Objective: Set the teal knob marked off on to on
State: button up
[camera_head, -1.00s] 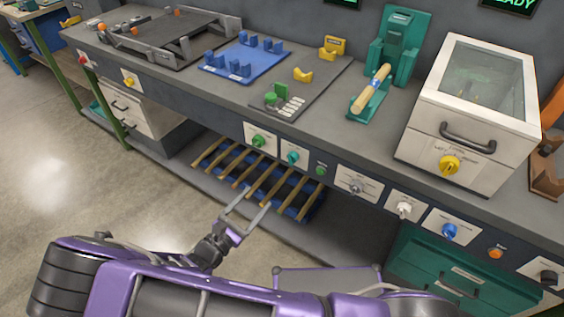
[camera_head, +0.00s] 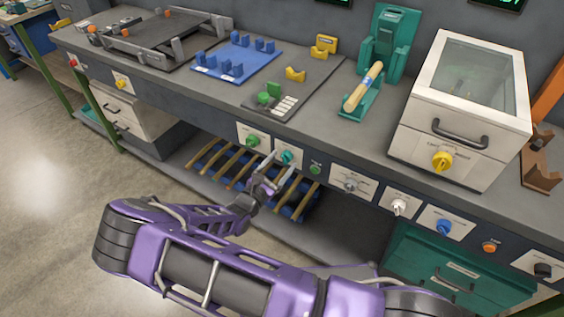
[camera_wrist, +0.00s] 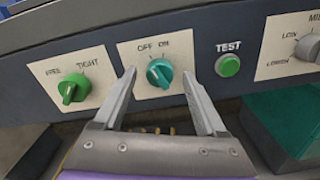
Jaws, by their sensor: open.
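The teal knob (camera_wrist: 159,73) sits on a cream plate (camera_wrist: 140,56) marked OFF and ON in the wrist view. In the head view the teal knob (camera_head: 286,157) is on the bench's front panel. My gripper (camera_wrist: 160,82) is open in the wrist view, its fingers to the left and right of the knob. I cannot tell whether either finger touches it. In the head view my gripper (camera_head: 270,160) is just in front of the panel by the knob.
A green knob (camera_wrist: 74,90) marked FREE and TIGHT is to the left. A green TEST button (camera_wrist: 228,65) and a grey selector knob (camera_wrist: 308,47) are to the right. A rack of wooden rods (camera_head: 238,163) lies below the panel.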

jog(key=shift+w+d, duration=0.2)
jog(key=shift+w, duration=0.1)
grip_shut()
dwell(0.5)
jog(key=m+p, duration=0.1)
jog(key=m, duration=0.3)
jog(key=shift+m, duration=0.4)
jog(key=shift+m+p, duration=0.35)
jog(key=shift+m, duration=1.65)
